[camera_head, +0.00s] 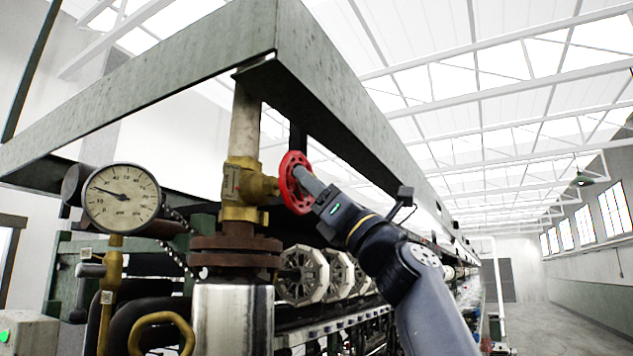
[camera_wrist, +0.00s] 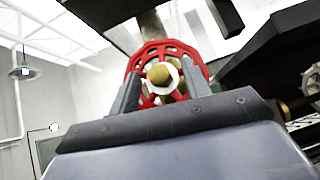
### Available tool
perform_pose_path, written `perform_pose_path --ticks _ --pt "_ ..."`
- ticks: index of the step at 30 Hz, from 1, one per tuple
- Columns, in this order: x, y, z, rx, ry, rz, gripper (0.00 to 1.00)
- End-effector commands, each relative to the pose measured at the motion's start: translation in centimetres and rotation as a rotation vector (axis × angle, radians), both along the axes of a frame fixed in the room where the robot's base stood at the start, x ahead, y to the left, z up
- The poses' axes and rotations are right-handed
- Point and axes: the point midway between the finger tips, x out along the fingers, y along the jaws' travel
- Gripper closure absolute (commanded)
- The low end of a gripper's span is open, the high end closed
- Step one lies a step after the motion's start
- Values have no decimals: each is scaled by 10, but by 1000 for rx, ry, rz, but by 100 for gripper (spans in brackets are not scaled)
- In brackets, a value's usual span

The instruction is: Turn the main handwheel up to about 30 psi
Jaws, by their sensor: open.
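The red handwheel (camera_head: 296,182) sits on the right side of a brass valve (camera_head: 243,184) on a vertical pipe. My gripper (camera_head: 303,178) reaches the wheel from the lower right. In the wrist view, the wheel (camera_wrist: 167,58) and its brass hub nut lie between my two open fingers (camera_wrist: 162,88), which stand at the left and right of the hub and overlap the rim. I cannot tell whether they touch it. A round pressure gauge (camera_head: 121,197) is at the left; its needle points to the left, slightly up, and its numbers are too small to read surely.
A green-grey metal beam frame (camera_head: 330,95) overhangs the valve and my arm. Below are a rusty flange (camera_head: 236,250), a shiny cylinder (camera_head: 232,318), a yellow handwheel (camera_head: 161,334) and white reels (camera_head: 302,274). The aisle (camera_head: 545,325) at the right looks open.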

Motion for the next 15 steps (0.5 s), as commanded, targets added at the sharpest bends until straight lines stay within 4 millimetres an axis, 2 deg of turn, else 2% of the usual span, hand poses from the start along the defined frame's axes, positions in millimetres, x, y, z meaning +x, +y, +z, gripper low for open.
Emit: perform_pose_path --ticks 4,15 --pt "0 0 0 0 0 0 55" --pt "0 0 0 0 -1 -1 85"
